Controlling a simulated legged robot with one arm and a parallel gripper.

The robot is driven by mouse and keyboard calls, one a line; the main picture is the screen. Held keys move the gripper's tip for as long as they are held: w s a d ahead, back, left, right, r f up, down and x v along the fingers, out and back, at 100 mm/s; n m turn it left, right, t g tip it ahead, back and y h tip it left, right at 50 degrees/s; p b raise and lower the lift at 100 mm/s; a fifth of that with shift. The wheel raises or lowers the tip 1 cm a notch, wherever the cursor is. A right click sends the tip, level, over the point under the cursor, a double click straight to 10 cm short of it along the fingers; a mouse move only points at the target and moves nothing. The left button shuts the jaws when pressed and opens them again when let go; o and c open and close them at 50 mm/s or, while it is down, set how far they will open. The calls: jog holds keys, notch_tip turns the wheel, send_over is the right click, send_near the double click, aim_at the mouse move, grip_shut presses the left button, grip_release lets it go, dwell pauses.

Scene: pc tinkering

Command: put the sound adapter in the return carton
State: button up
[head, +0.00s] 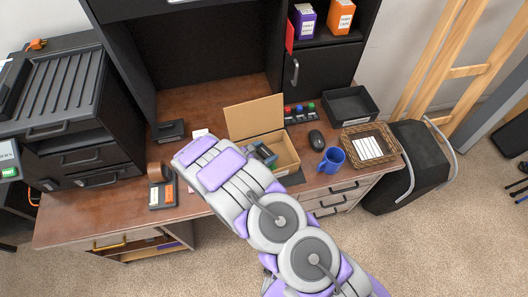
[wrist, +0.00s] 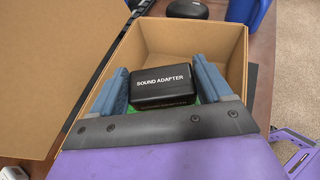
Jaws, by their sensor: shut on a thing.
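The sound adapter (wrist: 161,84) is a black box with white lettering, seen in the wrist view between the blue fingers of my gripper (wrist: 160,70). My gripper is shut on it. The return carton (wrist: 225,44) is an open brown cardboard box; the adapter and fingers are over or within its opening, and I cannot tell how far above its floor. In the head view my gripper (head: 264,154) is at the carton (head: 286,157), whose lid (head: 253,116) stands open at the back. My arm hides the carton's left part.
A blue mug (head: 331,160), a black mouse (head: 316,139) and a wicker basket (head: 388,137) with white items are right of the carton. A black tray (head: 349,105) lies behind. Small dark devices (head: 162,195) lie at the left. The desk (head: 110,214) has free room at its front left.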

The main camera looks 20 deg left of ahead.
jog(key=shift+f, duration=0.6)
jog(key=o, duration=1)
jog(key=shift+r, duration=0.75)
jog(key=p+v, duration=0.2)
jog(key=v, duration=1)
jog(key=shift+f, duration=0.1)
jog(key=shift+d, duration=0.1)
